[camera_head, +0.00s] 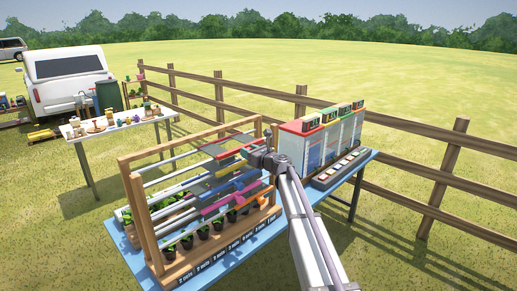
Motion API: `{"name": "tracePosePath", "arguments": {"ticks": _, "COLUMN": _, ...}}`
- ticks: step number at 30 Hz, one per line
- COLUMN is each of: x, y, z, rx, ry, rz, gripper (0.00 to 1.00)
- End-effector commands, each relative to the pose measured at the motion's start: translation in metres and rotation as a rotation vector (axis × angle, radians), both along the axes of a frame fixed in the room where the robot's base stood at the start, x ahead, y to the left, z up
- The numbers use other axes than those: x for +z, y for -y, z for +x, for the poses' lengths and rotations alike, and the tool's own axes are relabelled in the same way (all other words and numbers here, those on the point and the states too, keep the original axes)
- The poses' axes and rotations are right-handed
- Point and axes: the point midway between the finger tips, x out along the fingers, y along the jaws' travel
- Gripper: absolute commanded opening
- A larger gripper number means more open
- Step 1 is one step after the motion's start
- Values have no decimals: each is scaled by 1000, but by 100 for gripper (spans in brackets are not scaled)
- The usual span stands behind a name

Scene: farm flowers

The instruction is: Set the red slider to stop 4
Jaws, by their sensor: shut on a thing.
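A wooden frame (137,202) with several metal rails stands on the blue table (222,270). The red slider (228,152) is a grey panel with a red edge on the upper rails, right of the frame's middle. My gripper (260,158) is at the right end of the red slider and shut on it; the jaws are small and the contact is partly hidden by my wrist. Which stop the slider stands at cannot be read.
Blue, yellow and magenta sliders (219,205) sit close below the red one. Potted plants stand under the rails, behind small labels along the front edge. A white box (292,147) with coloured tops stands right of my gripper. A wooden fence (449,158) runs behind.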

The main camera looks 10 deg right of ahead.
Motion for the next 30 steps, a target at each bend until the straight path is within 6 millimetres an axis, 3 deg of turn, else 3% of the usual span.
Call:
{"name": "tracePosePath", "arguments": {"ticks": 3, "x": 0, "y": -9, "z": -7, "rx": 0, "ry": 1, "rz": -1, "gripper": 0}}
{"name": "tracePosePath", "arguments": {"ticks": 10, "x": 0, "y": -8, "z": -6, "rx": -1, "ry": 1, "rz": -1, "gripper": 0}}
{"name": "tracePosePath", "arguments": {"ticks": 11, "x": 0, "y": -8, "z": -6, "rx": -1, "ry": 1, "rz": -1, "gripper": 39}}
{"name": "tracePosePath", "arguments": {"ticks": 18, "x": 0, "y": -8, "z": -6, "rx": 0, "ry": 1, "rz": -1, "gripper": 62}}
{"name": "tracePosePath", "arguments": {"ticks": 26, "x": 0, "y": -7, "z": -8, "rx": -1, "ry": 1, "rz": -1, "gripper": 62}}
{"name": "tracePosePath", "arguments": {"ticks": 30, "x": 0, "y": 1, "z": -20, "rx": -1, "ry": 1, "rz": -1, "gripper": 62}}
